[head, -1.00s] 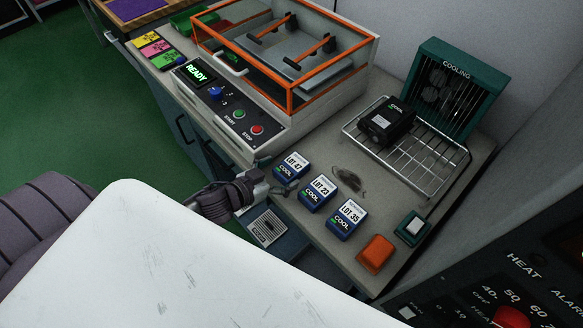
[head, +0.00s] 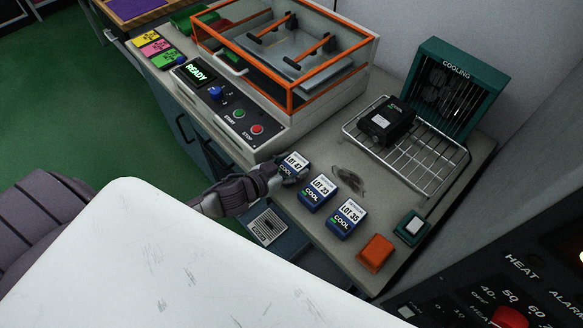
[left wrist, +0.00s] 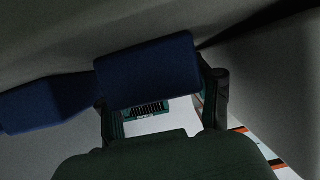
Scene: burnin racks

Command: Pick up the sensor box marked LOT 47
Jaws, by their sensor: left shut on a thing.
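The blue sensor box marked LOT 47 (head: 294,162) is on the bench, below the machine's STOP button in the head view. My left gripper (head: 287,174) has reached it from the left and is shut on it. The fingers cover part of its lower face. In the left wrist view, the blue box (left wrist: 150,72) sits between the two fingers. I cannot tell whether it is clear of the bench. My right gripper is not in view.
Blue boxes LOT 23 (head: 317,193) and LOT 35 (head: 347,217) stand close to the right. A machine with an orange-framed lid (head: 290,100) is behind. A wire rack (head: 437,165) holding a black device (head: 386,121) is at the right. An orange block (head: 376,252) is in front.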

